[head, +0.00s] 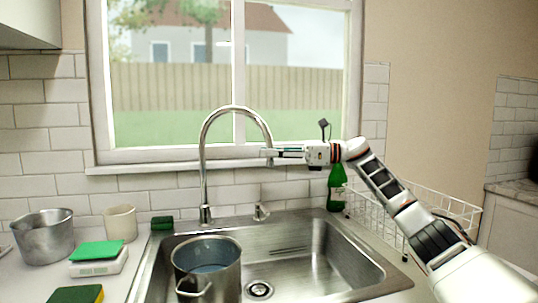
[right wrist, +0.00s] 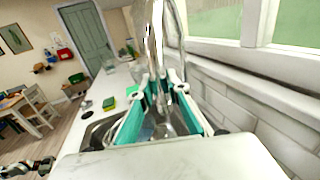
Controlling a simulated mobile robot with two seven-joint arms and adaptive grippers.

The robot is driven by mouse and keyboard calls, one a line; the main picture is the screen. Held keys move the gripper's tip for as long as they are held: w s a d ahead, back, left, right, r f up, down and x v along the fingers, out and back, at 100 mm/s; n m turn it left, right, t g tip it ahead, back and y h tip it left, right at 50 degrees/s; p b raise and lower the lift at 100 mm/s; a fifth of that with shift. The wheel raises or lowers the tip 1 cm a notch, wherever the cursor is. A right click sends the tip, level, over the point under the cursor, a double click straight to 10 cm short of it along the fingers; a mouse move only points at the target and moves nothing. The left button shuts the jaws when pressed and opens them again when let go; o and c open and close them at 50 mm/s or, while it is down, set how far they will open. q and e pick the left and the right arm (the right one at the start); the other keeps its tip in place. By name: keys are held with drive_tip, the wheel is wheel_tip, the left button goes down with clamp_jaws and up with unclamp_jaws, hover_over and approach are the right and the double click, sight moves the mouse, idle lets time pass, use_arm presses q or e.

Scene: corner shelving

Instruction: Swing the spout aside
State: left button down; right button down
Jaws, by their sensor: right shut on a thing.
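The chrome gooseneck spout (head: 236,107) rises from its base behind the sink and arches over to the right, its end pointing down above the basin. My right gripper (head: 275,153) comes in from the right and is shut on the spout near its downturned end. In the right wrist view the teal-padded fingers (right wrist: 160,100) stand on either side of the chrome spout (right wrist: 155,35). A small lever (head: 261,211) stands right of the faucet base. My left gripper is not seen in the head view.
A steel pot (head: 208,270) stands in the left of the sink (head: 310,245), beside the drain. A green bottle (head: 337,188) and a white wire rack (head: 432,207) are on the right, near my arm. The window sill (head: 150,167) runs behind the spout.

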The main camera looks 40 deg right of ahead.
drive_tip(key=shift+r, duration=0.25)
drive_tip(key=c, duration=1.9)
unclamp_jaws()
drive_tip(key=shift+f, duration=0.1)
drive_tip(key=v, duration=1.2)
